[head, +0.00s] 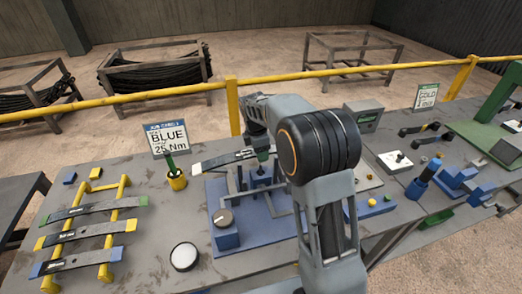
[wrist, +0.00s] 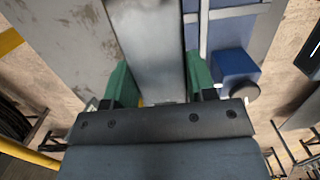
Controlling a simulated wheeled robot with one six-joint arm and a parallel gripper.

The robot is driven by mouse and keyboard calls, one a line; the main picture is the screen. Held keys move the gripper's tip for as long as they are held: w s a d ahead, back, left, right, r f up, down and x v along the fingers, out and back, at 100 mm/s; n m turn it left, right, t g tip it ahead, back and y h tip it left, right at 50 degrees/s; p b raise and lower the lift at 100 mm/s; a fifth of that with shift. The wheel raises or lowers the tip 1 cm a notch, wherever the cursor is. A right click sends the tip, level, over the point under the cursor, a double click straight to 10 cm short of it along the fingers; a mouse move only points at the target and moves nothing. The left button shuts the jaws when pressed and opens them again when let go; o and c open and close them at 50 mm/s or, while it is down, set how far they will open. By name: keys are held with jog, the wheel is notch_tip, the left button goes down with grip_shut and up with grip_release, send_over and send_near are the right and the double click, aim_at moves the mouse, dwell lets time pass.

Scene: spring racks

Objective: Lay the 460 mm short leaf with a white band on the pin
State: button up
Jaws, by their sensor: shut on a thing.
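My gripper (head: 264,152) has green fingers and is shut on a dark grey leaf (head: 228,160) with a white band at its left end. The leaf is held roughly level above the blue fixture (head: 222,203). In the wrist view the leaf (wrist: 153,45) runs away between the green fingers of my gripper (wrist: 160,88). Grey uprights and a blue block stand on the fixture below the leaf. The pin cannot be made out clearly, and my arm hides the leaf's right part.
A yellow rack (head: 108,240) at left holds leaves with green, yellow and blue bands. A yellow cup (head: 177,181) with a green-handled tool stands close to the leaf's white end, before a BLUE 25 Nm sign (head: 168,139). A white-topped round item (head: 184,257) sits in front.

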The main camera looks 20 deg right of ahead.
jog(key=shift+d+f+b, duration=0.1)
jog(key=shift+f+b, duration=1.5)
jog(key=shift+f, duration=0.9)
jog(key=shift+s+f+b, duration=0.1)
jog(key=shift+f+b, duration=0.65)
jog(key=shift+f, duration=1)
dwell(1.2)
jog(key=o, duration=1.4)
jog(key=shift+s+f, duration=0.1)
jog(key=shift+f, duration=0.1)
jog(key=shift+o, duration=0.2)
jog(key=shift+r, duration=0.2)
jog(key=shift+r+p, duration=2.8)
jog(key=shift+r, duration=0.6)
